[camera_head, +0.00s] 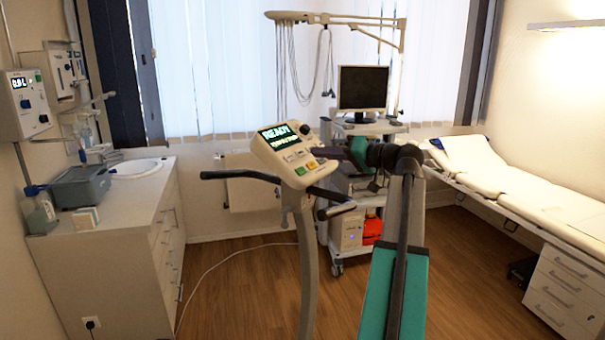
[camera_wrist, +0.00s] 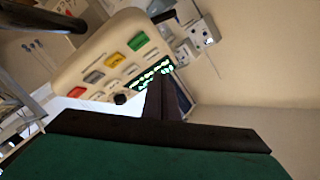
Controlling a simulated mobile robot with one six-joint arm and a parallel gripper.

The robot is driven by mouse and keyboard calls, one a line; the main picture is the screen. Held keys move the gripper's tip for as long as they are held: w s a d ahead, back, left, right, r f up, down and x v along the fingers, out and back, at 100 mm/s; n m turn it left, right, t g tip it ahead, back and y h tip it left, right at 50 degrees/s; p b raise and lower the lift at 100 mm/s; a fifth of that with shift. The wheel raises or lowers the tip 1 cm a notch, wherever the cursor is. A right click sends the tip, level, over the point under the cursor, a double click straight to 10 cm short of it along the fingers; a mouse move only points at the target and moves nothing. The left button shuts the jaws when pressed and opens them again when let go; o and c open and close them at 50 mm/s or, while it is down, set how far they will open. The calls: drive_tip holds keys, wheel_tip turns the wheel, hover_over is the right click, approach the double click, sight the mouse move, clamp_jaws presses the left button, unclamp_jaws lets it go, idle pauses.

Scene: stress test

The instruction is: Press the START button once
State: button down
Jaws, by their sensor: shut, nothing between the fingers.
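The pale console (camera_head: 282,155) stands on a post in the middle of the head view, with a lit display (camera_head: 285,136) showing READY and coloured buttons below it. In the wrist view the console (camera_wrist: 75,68) shows a green button (camera_wrist: 138,41), a yellow button (camera_wrist: 115,60), a grey button (camera_wrist: 94,77) and a red button (camera_wrist: 76,92). I cannot read which is labelled START. My gripper (camera_head: 325,152) is shut and empty at the console's right side. Its dark fingers (camera_wrist: 163,85) overlap the display's edge in the wrist view; contact cannot be told.
Dark handlebars (camera_head: 240,176) stick out from the console's post. A wheeled cart with a monitor (camera_head: 363,88) stands behind my gripper. A bed (camera_head: 500,175) is on the right, a cabinet (camera_head: 110,250) on the left. The floor (camera_head: 240,290) left of the post is mostly clear, with a cable.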

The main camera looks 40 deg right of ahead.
drive_tip(key=shift+w+a+f+b, duration=0.15)
drive_tip(key=shift+w+f+b, duration=0.4)
drive_tip(key=shift+w+f, duration=0.4)
drive_tip(key=shift+w+a+f+b, duration=0.15)
drive_tip(key=shift+w+f+b, duration=0.45)
drive_tip(key=shift+f, duration=0.55)
drive_tip(key=shift+w, duration=0.1)
drive_tip(key=shift+w+a+f+b, duration=0.1)
drive_tip(key=shift+w+f+b, duration=0.35)
drive_tip(key=shift+f+b, duration=0.2)
idle(1.6)
drive_tip(key=shift+s+r, duration=0.45)
drive_tip(key=shift+r, duration=0.2)
drive_tip(key=shift+s+r, duration=0.1)
idle(0.5)
drive_tip(key=shift+s+d+r+p, duration=0.25)
drive_tip(key=shift+s+r+p, duration=0.2)
drive_tip(key=shift+s+r, duration=0.4)
drive_tip(key=shift+s+d+r+p, duration=0.2)
drive_tip(key=shift+s+r+p, duration=0.3)
drive_tip(key=shift+r, duration=0.5)
drive_tip(key=shift+s+r, duration=0.1)
drive_tip(key=shift+s, duration=0.05)
drive_tip(key=s+r+p, duration=0.1)
drive_tip(key=s+r, duration=0.3)
drive_tip(key=r, duration=0.1)
drive_tip(key=shift+d+r+p, duration=0.2)
drive_tip(key=shift+d+p, duration=0.1)
drive_tip(key=shift+d, duration=0.1)
